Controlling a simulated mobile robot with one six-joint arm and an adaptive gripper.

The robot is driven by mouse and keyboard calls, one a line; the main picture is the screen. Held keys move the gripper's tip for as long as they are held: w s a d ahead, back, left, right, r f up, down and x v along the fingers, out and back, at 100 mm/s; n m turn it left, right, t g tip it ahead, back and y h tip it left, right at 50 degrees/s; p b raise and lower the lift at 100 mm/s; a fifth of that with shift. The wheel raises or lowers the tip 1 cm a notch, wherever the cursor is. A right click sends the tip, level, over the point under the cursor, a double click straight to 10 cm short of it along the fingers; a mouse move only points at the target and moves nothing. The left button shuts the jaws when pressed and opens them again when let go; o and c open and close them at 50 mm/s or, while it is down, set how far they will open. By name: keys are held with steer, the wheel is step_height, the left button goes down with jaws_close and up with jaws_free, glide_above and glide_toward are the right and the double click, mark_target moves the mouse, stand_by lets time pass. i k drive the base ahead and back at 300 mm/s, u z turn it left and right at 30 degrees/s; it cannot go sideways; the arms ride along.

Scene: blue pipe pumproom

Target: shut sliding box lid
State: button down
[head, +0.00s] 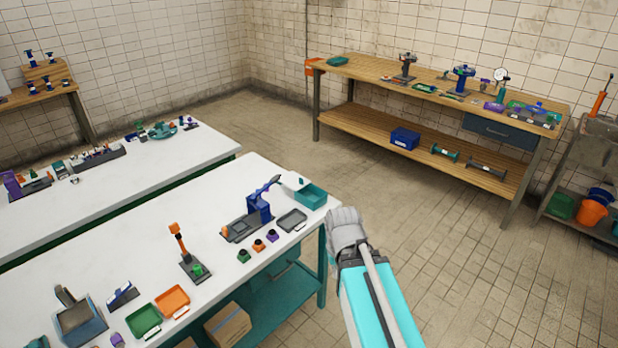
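A teal box (311,195) stands at the far right corner of the white table. Its right part is open at the top, and I see into it. A pale lid-like piece (292,182) is at its left end, looking slid off to that side; how far it covers the box is too small to tell. My arm reaches up from the bottom of the head view and ends in a grey joint just right of the table's right edge, below and right of the box. No gripper fingers show, and nothing of mine touches the box.
A blue device (258,207) stands left of the box, with a dark tray (292,220) in front. Small coloured blocks (259,245) and an orange-handled lever (179,240) are further left. A wooden workbench (356,75) stands at the back. The floor between is clear.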

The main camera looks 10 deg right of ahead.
mark_target(295, 182)
steer(key=u, duration=0.15)
steer(key=i, duration=0.95)
steer(key=z, duration=0.1)
